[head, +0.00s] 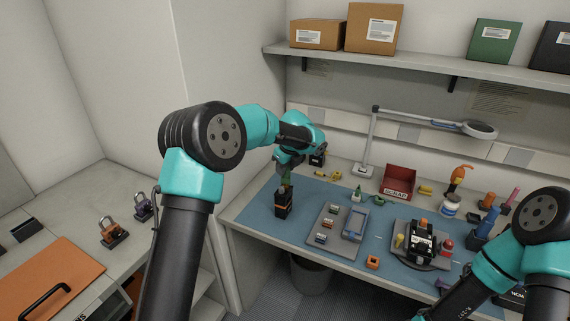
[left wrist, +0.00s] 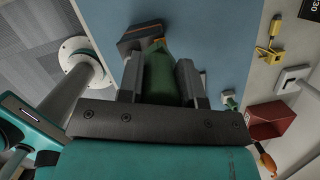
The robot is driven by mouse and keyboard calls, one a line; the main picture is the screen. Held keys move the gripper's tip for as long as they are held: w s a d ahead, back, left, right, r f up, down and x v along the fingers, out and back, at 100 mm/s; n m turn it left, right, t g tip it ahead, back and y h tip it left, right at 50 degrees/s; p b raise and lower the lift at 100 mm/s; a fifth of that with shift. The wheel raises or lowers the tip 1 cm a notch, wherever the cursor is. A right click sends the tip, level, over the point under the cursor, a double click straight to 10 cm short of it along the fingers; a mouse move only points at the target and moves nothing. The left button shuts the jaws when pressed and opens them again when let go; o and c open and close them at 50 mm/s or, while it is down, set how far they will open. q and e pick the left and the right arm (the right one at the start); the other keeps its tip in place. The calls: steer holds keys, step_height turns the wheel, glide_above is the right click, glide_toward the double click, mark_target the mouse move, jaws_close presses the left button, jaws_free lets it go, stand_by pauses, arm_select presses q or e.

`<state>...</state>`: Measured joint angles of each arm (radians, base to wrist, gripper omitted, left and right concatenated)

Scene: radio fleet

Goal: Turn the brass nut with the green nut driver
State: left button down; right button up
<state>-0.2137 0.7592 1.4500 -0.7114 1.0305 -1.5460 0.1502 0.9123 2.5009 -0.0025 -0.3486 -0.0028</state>
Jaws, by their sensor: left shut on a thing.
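My left gripper (head: 287,178) is shut on the green nut driver (head: 287,187), above the left part of the blue mat. In the left wrist view the driver's green handle (left wrist: 160,76) sits between the two fingers. A black holder with orange trim (head: 283,205) is directly below the driver, also seen in the left wrist view (left wrist: 138,42). I cannot tell whether the driver's lower end is inside it. A small brass-coloured piece (head: 399,240) stands on the grey plate by the black device (head: 421,242); I cannot tell if it is the brass nut. My right gripper is out of view.
A grey parts tray (head: 338,232) lies between the holder and the device. A red scrap bin (head: 399,181) and a lamp (head: 365,150) stand behind. My right arm is at the right. Padlocks (head: 111,232) are at far left.

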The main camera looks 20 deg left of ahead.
arm_select(q)
steer(key=shift+f, duration=0.45)
steer(key=shift+f, duration=0.7)
stand_by(1.8)
steer(key=shift+m, duration=0.4)
steer(key=shift+m+t+h, duration=0.4)
steer(key=shift+m+h, duration=0.1)
steer(key=shift+m, duration=0.9)
steer(key=shift+d+m+t+h, duration=0.1)
steer(key=shift+m+t+h, duration=0.25)
steer(key=shift+m, duration=1.55)
steer(key=shift+m+h, duration=0.25)
steer(key=shift+m, duration=0.65)
steer(key=shift+w+d+m, duration=0.1)
steer(key=shift+m, duration=0.8)
steer(key=shift+d+m+h, duration=0.1)
steer(key=shift+m+h, duration=0.6)
steer(key=shift+m, duration=1.2)
steer(key=shift+r, duration=0.15)
